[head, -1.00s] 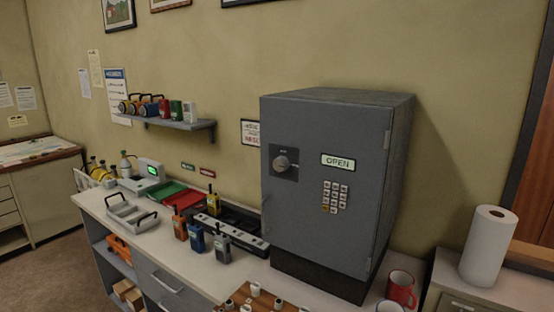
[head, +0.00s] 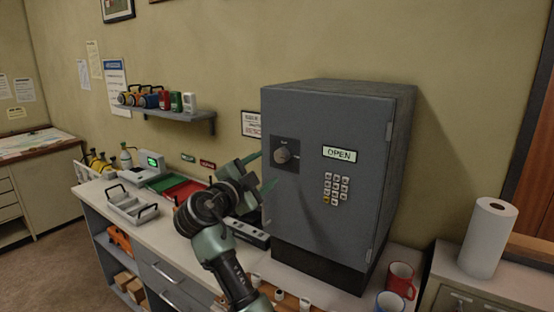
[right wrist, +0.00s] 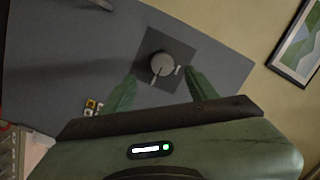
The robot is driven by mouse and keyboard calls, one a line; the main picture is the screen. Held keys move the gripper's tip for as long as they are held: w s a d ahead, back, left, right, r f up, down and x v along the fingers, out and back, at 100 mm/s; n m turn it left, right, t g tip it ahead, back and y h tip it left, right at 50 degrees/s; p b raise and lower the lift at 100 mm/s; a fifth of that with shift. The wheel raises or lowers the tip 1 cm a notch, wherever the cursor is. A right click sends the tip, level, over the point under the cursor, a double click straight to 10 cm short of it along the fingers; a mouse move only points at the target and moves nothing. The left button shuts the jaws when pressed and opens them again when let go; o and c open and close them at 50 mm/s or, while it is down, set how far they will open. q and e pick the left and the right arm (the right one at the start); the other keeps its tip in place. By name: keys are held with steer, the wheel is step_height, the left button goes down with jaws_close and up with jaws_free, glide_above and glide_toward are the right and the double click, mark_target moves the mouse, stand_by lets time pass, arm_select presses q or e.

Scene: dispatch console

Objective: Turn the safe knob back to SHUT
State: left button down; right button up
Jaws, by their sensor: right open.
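The grey safe (head: 315,225) stands on the counter with its door closed against the body. Its round knob (head: 281,156) sits on a dark square plate at the door's upper left, and the display (head: 339,154) beside it reads OPEN. My right gripper (head: 266,169) is open and empty just left of and in front of the knob. In the right wrist view the knob (right wrist: 163,65) lies ahead, between and beyond the two green fingertips (right wrist: 158,85); its pale pointer mark shows, and the fingers appear apart from it. My left gripper is not in view.
A keypad (head: 335,189) is below the display. My right arm covers part of the counter (head: 95,190), with radios hidden behind it. A grey tray (head: 133,204), red mug (head: 401,280) and paper towel roll (head: 488,238) stand around. A shelf (head: 180,115) hangs left of the safe.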

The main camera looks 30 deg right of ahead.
mark_target(279, 157)
steer(key=p+x, duration=0.1)
steer(key=x, duration=0.1)
steer(key=p+x, duration=0.3)
steer(key=x, duration=0.2)
steer(key=shift+d+r, duration=0.15)
steer(key=shift+r, duration=0.15)
steer(key=shift+d+p, duration=0.25)
steer(key=shift+p, duration=0.05)
steer(key=shift+f, duration=0.1)
steer(key=shift+w, duration=0.1)
jaws_close()
steer(key=shift+f, duration=0.1)
